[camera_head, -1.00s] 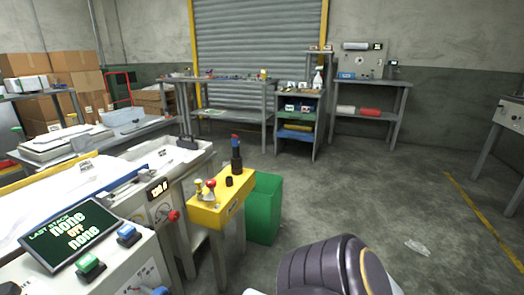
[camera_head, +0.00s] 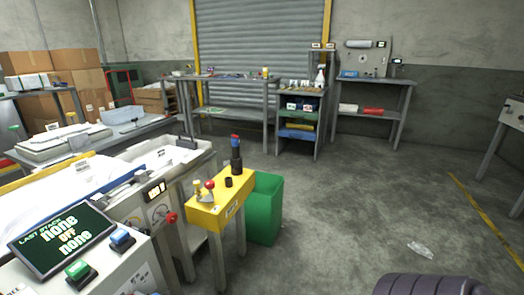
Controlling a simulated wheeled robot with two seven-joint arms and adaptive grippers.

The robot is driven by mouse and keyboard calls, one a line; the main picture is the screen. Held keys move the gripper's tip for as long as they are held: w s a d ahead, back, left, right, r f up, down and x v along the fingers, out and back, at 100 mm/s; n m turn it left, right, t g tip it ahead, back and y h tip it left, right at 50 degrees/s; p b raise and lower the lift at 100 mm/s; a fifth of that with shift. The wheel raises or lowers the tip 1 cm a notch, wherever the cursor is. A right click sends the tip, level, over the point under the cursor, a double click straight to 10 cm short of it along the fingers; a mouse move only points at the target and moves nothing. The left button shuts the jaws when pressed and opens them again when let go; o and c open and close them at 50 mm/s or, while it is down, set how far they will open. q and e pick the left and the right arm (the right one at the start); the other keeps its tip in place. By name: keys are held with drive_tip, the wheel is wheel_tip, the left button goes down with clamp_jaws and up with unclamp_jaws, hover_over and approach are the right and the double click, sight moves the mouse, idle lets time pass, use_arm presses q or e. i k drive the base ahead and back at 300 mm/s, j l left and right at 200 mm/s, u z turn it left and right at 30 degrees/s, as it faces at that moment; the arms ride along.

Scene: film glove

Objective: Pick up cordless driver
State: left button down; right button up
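I cannot pick out a cordless driver for sure. Small items too small to tell apart lie on the back workbench (camera_head: 225,78) in front of the roller shutter. A dark upright object with a red and blue top (camera_head: 236,155) stands at the back end of the yellow stand (camera_head: 207,215); I cannot tell what it is. Neither gripper shows; only a dark rounded part of my own arm is at the bottom edge, right of centre.
A green bin (camera_head: 265,208) stands beside the yellow stand. A machine with a dark screen (camera_head: 62,238) fills the lower left. A shelf unit (camera_head: 299,118) and a grey bench (camera_head: 372,83) stand at the back. The floor at centre and right is mostly clear, with a clear scrap (camera_head: 420,250).

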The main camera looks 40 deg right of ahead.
sight(235, 142)
drive_tip(key=l+z, duration=0.1)
drive_tip(key=z, duration=1.05)
drive_tip(key=i, duration=0.15)
drive_tip(key=l+u, duration=0.05)
